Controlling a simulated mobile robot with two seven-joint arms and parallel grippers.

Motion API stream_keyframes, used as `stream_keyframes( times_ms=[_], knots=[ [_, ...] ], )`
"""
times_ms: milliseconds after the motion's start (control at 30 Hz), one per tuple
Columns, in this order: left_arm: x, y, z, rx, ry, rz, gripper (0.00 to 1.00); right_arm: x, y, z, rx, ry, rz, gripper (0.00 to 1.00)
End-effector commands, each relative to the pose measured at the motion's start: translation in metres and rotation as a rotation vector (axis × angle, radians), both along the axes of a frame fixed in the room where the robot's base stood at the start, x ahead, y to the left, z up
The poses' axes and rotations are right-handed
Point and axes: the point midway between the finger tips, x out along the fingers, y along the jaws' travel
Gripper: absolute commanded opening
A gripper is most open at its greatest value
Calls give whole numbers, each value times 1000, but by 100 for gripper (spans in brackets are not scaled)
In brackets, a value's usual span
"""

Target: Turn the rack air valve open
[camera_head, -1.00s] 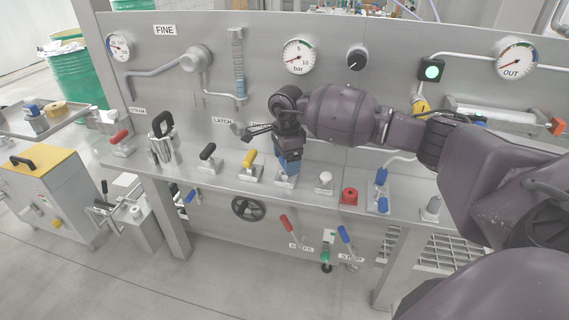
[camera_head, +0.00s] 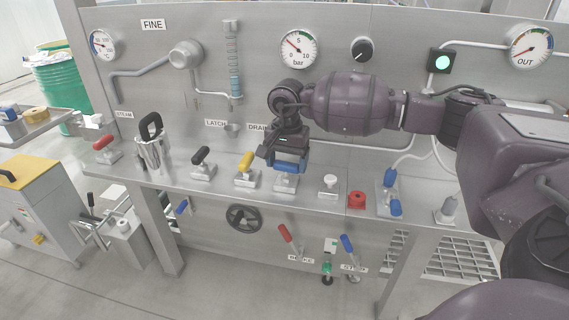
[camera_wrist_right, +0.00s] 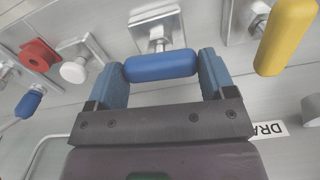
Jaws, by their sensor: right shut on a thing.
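The valve on the rack ledge with the blue lever handle (camera_wrist_right: 161,67) shows in the right wrist view, in front of its square metal base plate (camera_wrist_right: 157,25). In the head view its base (camera_head: 286,183) sits between the yellow-handled valve and a white knob. My right gripper (camera_head: 290,165) is over it, and its two blue fingers (camera_wrist_right: 162,72) are shut on the blue handle, one at each end. The handle lies crosswise between the fingers. In the head view the gripper hides most of the handle. My left gripper is not in view.
A yellow handle (camera_head: 245,163) stands close to the left, then a black handle (camera_head: 201,156). A white knob (camera_head: 330,182) and a red knob (camera_head: 357,199) are to the right. The panel with gauges (camera_head: 298,48) rises behind. A steel jug (camera_head: 153,147) stands farther left.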

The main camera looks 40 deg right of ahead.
Motion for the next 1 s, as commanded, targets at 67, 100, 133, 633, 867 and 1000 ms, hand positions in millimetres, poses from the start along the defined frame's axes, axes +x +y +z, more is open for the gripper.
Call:
stream_keyframes(
  times_ms=[67, 100, 133, 633, 867, 1000],
  knots=[
    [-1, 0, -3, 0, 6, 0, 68, 0, 1, -2, 1, 2, 36, 53],
    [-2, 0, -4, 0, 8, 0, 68, 0, 1, -2, 1, 2, 52, 53],
    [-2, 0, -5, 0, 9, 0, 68, 0, 1, -2, 1, 2, 61, 53],
    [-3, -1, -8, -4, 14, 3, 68, 0, 1, 1, 2, -1, 118, 53],
    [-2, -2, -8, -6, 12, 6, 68, 0, 1, 1, 2, -1, 118, 86],
    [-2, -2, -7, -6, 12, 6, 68, 0, 1, 1, 1, -1, 116, 100]
  ],
)
